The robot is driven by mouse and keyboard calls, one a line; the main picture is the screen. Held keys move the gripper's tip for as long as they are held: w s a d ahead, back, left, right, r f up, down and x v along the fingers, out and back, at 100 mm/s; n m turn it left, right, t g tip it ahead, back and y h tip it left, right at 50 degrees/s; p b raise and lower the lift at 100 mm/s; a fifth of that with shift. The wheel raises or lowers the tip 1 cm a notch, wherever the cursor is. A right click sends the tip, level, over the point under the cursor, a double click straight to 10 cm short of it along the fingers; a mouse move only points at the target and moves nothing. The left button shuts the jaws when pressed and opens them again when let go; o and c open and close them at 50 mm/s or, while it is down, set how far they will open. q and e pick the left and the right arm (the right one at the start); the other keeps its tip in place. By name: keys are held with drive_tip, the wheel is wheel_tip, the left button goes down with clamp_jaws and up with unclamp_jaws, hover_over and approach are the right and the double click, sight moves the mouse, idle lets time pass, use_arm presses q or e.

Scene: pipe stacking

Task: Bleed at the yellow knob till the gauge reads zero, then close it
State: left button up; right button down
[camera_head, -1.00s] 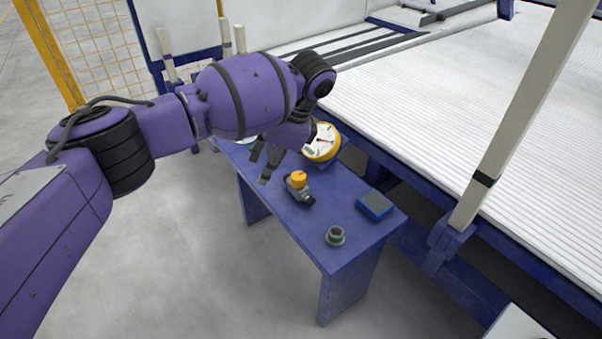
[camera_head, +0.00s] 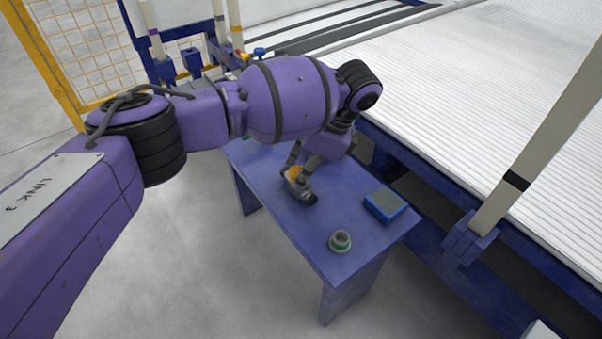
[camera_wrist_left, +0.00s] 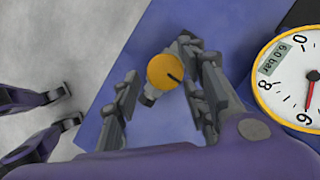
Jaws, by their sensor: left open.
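The yellow knob (camera_wrist_left: 165,72) is round with a short dark mark toward its lower right. In the head view the knob (camera_head: 291,173) tops a grey valve body (camera_head: 306,196) on the blue bench, partly covered by my gripper. My left gripper (camera_head: 298,168) points down at it. In the left wrist view the open fingers stand on either side of the knob; I cannot tell whether they touch it. The gauge (camera_wrist_left: 290,85), white-faced with a yellow rim, shows partly at the right edge. Its display reads 6.0 bar and its red needle is off zero. My arm hides it in the head view.
A large ribbed white bed (camera_head: 470,90) stands behind, with a pale post (camera_head: 540,130) at right. A yellow mesh fence (camera_head: 75,50) stands at left.

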use_arm(q)
drive_tip(key=shift+a+f, duration=0.15)
drive_tip(key=shift+f, duration=0.25)
use_arm(e)
drive_tip(key=shift+w, duration=0.2)
use_arm(q)
drive_tip(key=shift+c, duration=0.2)
